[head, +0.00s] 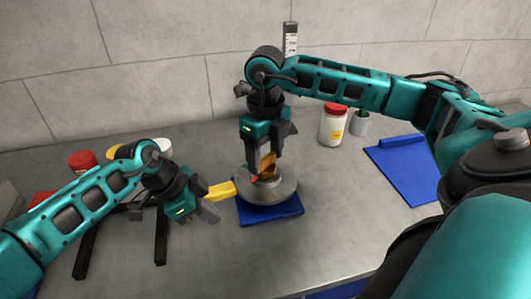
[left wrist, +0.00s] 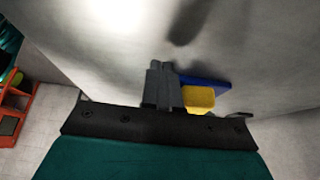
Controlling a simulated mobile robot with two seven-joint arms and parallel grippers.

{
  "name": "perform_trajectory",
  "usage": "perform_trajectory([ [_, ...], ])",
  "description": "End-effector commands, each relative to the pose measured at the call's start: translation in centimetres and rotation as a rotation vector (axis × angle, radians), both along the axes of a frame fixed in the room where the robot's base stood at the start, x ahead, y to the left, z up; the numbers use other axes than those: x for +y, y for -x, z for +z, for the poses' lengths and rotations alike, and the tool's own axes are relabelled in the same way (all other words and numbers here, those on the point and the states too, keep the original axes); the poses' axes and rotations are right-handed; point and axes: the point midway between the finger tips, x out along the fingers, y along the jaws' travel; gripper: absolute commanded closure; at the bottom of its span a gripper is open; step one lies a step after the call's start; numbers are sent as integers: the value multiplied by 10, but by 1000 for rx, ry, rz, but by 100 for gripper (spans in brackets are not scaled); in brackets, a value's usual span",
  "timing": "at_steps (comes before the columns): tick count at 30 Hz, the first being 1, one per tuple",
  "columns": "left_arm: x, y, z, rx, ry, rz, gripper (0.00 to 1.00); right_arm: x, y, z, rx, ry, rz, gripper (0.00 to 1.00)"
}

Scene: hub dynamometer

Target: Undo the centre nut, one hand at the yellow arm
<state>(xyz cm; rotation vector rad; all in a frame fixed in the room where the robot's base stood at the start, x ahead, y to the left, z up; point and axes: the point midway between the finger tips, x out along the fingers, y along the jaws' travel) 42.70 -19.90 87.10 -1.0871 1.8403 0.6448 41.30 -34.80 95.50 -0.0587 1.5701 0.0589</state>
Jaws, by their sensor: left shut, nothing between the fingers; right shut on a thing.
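The grey round hub (head: 284,191) stands on a blue mat (head: 272,217) in the middle of the table. The yellow arm (head: 222,190) sticks out from its left side; its end also shows in the left wrist view (left wrist: 198,97). My right gripper (head: 265,172) points down over the hub centre, shut on an orange-gold piece, apparently the centre nut (head: 266,162), which the fingers partly hide. My left gripper (head: 212,214) is shut and empty, just in front of the yellow arm's end. In the left wrist view its closed fingers are beside the yellow end; I cannot tell whether they touch.
A blue tray (head: 405,170) lies at the right. Several jars (head: 82,162) and a black frame (head: 160,240) are at the left. The front table is clear.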

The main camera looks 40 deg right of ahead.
Motion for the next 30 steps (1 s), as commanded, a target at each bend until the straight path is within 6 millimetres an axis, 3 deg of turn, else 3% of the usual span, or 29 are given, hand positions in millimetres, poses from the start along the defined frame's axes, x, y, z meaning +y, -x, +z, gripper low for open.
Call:
perform_trajectory([
  [17, 0, 0, 0, 0, 0, 0, 100, 0, 0, 0, 0, 0, 138, 67],
  [30, 0, 0, 0, -1, 0, 0, 100, 0, 0, 0, 0, 0, 529, 67],
])
